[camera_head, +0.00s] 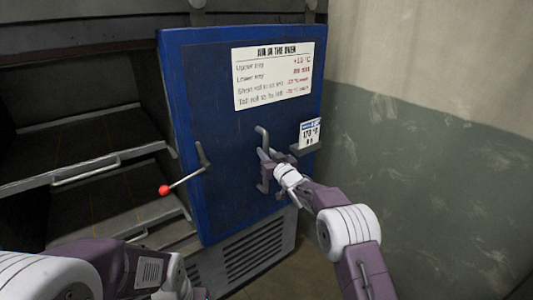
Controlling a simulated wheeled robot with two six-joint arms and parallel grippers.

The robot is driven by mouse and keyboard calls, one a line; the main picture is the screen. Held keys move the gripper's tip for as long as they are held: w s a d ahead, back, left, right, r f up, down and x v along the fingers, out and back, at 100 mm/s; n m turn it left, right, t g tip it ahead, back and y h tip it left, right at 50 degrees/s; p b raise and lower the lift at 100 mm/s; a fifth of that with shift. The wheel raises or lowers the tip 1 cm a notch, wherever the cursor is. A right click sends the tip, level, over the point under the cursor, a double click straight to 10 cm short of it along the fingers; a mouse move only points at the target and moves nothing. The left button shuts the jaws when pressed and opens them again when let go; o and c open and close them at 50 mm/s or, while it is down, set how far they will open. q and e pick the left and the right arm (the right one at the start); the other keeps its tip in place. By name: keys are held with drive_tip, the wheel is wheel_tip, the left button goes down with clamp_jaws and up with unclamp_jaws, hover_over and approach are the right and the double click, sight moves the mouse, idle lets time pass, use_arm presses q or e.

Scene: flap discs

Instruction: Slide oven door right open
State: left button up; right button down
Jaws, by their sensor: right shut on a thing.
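The blue oven door (225,130) stands at the right part of the oven front, with the shelves to its left uncovered. A grey bar handle (262,137) is fixed on the door right of its middle. My right gripper (265,165) is shut on this handle, and the fingers hide part of it. A lever with a red knob (164,190) sits at the door's lower left. My left arm shows at the bottom left, but its gripper fingers are not in view.
The open oven (70,130) holds grey trays with handles (85,172). A white label (272,74) and a small display card (309,133) are on the door. A vented panel (255,250) is below. A green and beige wall (430,150) stands close on the right.

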drive_tip(key=shift+d+r, duration=0.15)
drive_tip(key=shift+d, duration=0.05)
drive_tip(key=c, duration=1.4)
unclamp_jaws()
drive_tip(key=shift+o, duration=0.5)
drive_tip(key=shift+w+d, duration=0.15)
drive_tip(key=b+v, duration=0.1)
drive_tip(key=v, duration=0.8)
